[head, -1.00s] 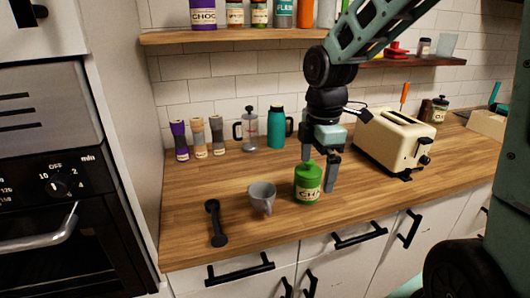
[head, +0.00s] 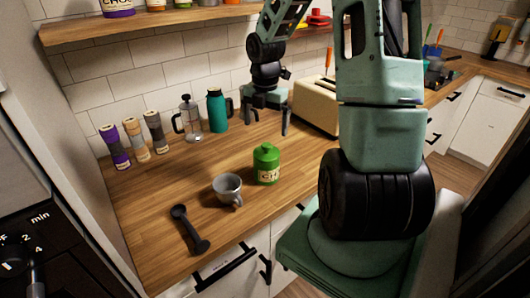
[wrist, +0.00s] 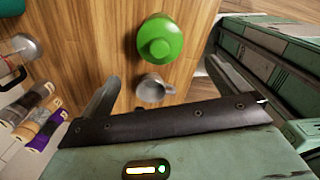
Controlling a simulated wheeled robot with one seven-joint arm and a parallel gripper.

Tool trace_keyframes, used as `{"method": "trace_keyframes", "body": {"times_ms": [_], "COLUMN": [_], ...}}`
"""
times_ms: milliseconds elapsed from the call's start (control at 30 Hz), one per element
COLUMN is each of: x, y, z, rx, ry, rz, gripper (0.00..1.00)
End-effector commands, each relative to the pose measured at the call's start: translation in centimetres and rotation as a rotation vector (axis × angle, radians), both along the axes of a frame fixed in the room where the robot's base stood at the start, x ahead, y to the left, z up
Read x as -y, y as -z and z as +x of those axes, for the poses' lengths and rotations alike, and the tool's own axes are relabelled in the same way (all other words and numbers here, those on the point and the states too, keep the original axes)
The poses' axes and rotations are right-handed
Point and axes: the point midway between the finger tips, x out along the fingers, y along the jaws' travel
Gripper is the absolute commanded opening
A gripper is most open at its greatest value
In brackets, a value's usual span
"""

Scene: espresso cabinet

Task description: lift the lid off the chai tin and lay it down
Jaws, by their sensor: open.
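The green chai tin (head: 267,173) stands upright on the wooden counter, with a cream label on its front. Its green lid (head: 266,150) with a round knob is on top of it. In the wrist view I see the lid (wrist: 160,42) from above, near the top centre. My gripper (head: 268,120) is open and empty. It is behind the tin, toward the wall, and apart from it.
A grey mug (head: 227,190) stands just left of the tin, and a black portafilter-like tool (head: 188,229) lies farther left. A cream toaster (head: 316,104) is right of my gripper. A teal flask (head: 217,110) and French press (head: 188,118) stand behind.

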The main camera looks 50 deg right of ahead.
Motion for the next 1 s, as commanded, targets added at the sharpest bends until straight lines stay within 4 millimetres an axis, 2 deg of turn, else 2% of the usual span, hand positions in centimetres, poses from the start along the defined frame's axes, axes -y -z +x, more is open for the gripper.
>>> {"method": "trace_keyframes", "body": {"times_ms": [133,433,700,1000], "x": [-0.1,0.1,0.5,0.6], "y": [2.6,4.7,8.3,9.2], "z": [0.0,0.0,0.0,0.1], "rx": [-0.003,-0.002,-0.002,0.001], "ry": [-0.001,0.0,0.0,0.001], "rz": [0.002,0.002,0.002,0.0], "gripper": [1.0,1.0,1.0,1.0]}}
